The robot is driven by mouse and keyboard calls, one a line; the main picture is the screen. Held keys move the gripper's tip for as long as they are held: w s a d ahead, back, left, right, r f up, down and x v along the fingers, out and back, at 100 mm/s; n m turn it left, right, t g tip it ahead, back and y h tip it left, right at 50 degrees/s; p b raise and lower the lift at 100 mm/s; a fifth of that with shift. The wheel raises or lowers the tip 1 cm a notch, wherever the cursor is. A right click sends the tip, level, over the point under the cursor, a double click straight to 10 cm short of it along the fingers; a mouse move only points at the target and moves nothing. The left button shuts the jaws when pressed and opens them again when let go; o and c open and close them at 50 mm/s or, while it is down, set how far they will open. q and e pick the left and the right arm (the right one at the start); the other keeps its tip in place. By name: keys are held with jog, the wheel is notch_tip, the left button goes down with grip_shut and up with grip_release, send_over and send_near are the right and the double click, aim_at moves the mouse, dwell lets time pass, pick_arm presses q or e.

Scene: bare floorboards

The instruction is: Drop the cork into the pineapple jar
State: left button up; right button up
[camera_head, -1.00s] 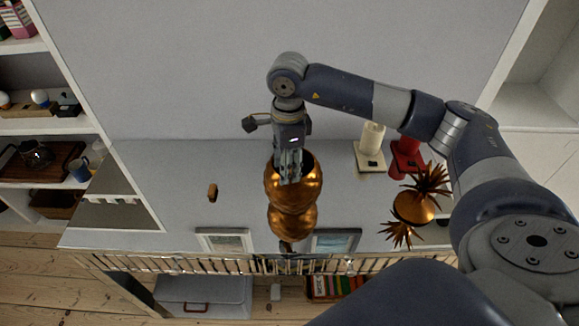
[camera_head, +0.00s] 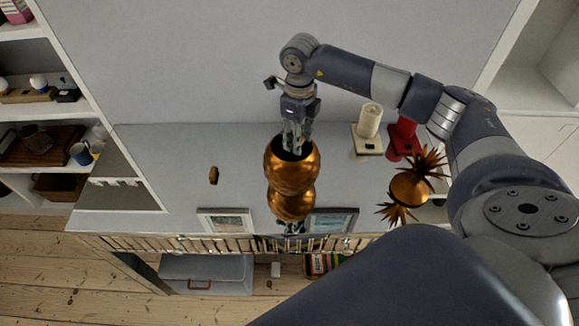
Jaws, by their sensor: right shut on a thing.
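The copper-coloured jar (camera_head: 291,176) stands near the middle on a pale grey surface, its dark round mouth open upward. A second rounded copper shape, possibly its reflection, shows just below it. The leafy pineapple top (camera_head: 408,188) lies apart, to the right of the jar. My right gripper (camera_head: 297,146) points down over the jar's mouth, its fingertips at or just inside the opening. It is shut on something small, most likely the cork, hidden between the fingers. My left gripper is out of view.
A cream candle (camera_head: 369,122) and a red candle (camera_head: 404,131) stand on square bases right of the gripper. A small brown thing (camera_head: 213,175) is left of the jar. Two picture frames, one at left (camera_head: 226,221), show in front. Shelves line the left.

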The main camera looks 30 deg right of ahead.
jog(key=shift+f, duration=0.75)
jog(key=o, duration=0.7)
jog(key=shift+r, duration=0.1)
jog(key=shift+r, duration=0.15)
notch_tip(320, 180, up, 12)
jog(key=shift+f, duration=0.2)
